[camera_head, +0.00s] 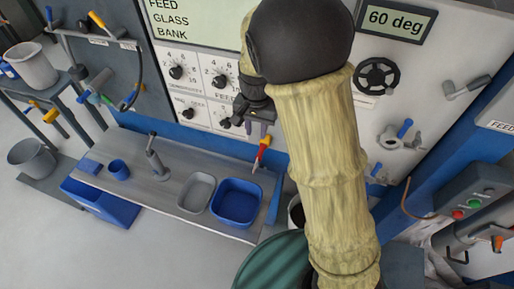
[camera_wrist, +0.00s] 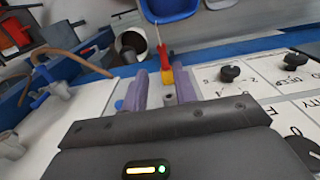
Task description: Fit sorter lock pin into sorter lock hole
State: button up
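My gripper (camera_head: 256,128) is in front of the white panel, just right of the lower dials. Its two purple fingers (camera_wrist: 162,82) stand apart, with a visible gap between them. A small grey round part (camera_wrist: 168,99) shows between the fingers. I cannot tell for certain which part is the sorter lock pin or its hole; my arm hides part of the panel.
Below the panel, a grey bench (camera_head: 140,184) carries a blue tray (camera_head: 236,203), a grey tray (camera_head: 197,192) and a blue cup (camera_head: 119,169). Blue-handled fittings (camera_head: 402,133) and a black handwheel (camera_head: 377,76) project from the panel on the right. Dials (camera_wrist: 230,73) lie beside my fingers.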

aim_at(257, 161)
notch_tip(257, 161, down, 16)
jog(key=p, duration=0.3)
jog(key=shift+s, duration=0.1)
dwell(0.3)
grip_shut()
